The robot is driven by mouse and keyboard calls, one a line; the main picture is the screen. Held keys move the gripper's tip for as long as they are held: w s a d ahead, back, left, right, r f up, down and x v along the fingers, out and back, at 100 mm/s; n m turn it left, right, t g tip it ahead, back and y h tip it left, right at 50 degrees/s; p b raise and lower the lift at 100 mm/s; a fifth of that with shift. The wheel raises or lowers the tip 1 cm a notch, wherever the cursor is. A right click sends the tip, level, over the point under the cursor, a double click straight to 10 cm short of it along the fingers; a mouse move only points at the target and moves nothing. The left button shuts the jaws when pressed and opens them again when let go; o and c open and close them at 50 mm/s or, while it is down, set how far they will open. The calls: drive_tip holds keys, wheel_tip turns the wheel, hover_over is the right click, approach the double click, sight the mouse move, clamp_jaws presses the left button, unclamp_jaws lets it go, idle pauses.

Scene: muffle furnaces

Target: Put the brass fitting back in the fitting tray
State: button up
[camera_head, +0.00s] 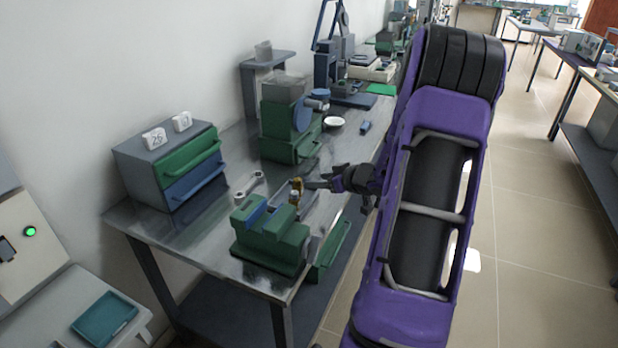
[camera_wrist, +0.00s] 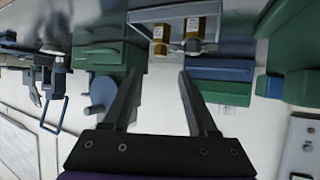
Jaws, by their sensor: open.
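Two brass fittings show at the top of the wrist view, one at left (camera_wrist: 159,38) and one at right (camera_wrist: 194,30). They are at a pale, clear-looking tray (camera_wrist: 172,16) that is cut off by the frame edge; I cannot tell whether each is inside it or beside it. My gripper (camera_wrist: 159,73) is open, with nothing between its fingers, and the fittings lie beyond its fingertips. In the head view, brass (camera_head: 297,185) shows just left of my gripper (camera_head: 312,184), behind the green vise-like block. The tray is hard to make out there.
The green vise-like block (camera_head: 268,238) stands at the bench's near end. A wrench-like tool (camera_head: 250,187) lies left of the gripper. A drawer cabinet (camera_head: 170,165) stands by the wall. A green machine (camera_head: 285,120) and white dish (camera_head: 334,123) are farther back.

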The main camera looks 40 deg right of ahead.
drive_tip(key=shift+v, duration=1.55)
